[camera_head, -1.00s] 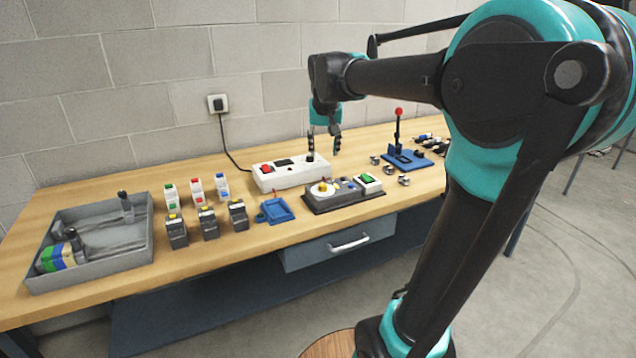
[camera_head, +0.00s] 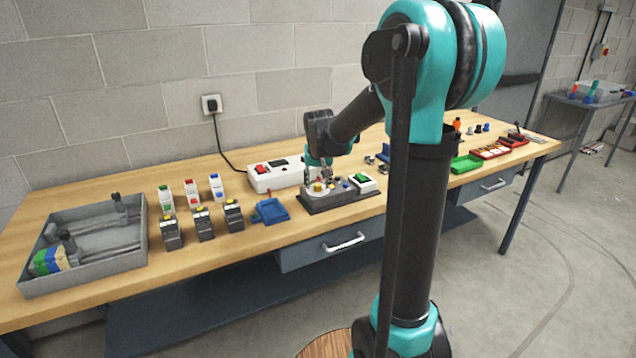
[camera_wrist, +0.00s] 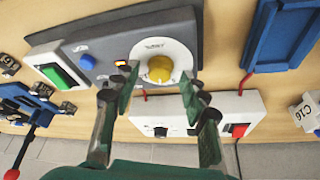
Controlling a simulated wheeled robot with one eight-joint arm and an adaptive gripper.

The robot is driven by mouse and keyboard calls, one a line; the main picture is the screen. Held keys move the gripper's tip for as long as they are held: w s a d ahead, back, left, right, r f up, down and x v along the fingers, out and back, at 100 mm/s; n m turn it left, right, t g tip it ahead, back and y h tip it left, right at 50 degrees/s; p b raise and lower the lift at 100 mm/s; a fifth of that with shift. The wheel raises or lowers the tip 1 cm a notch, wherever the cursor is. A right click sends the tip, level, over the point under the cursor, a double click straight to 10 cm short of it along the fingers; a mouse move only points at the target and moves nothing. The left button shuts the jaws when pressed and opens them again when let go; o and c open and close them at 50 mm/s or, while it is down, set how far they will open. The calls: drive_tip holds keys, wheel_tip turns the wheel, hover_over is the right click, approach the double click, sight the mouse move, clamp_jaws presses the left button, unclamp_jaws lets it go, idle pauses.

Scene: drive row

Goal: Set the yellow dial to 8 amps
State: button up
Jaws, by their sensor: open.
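The yellow dial (camera_wrist: 160,68) sits on a round white scale plate (camera_wrist: 178,52) on a grey control box (camera_wrist: 105,50). In the wrist view the dial lies between my open fingers, just beyond their tips, and nothing is held. The scale marks are too small to read. In the head view the dial (camera_head: 318,187) is at the box's left end. My gripper (camera_head: 318,178) is right above or beside it there, partly covering the plate. In the wrist view my gripper (camera_wrist: 158,85) points at the dial; I cannot tell whether it touches.
A blue tray (camera_head: 271,211) lies left of the box, near several breakers (camera_head: 204,224). A grey bin (camera_head: 135,255) is far left.

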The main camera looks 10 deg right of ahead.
clamp_jaws()
drive_tip(key=shift+m+h, duration=0.4)
drive_tip(key=shift+m, duration=0.6)
unclamp_jaws()
drive_tip(key=shift+a, duration=0.1)
drive_tip(key=v, duration=1.2)
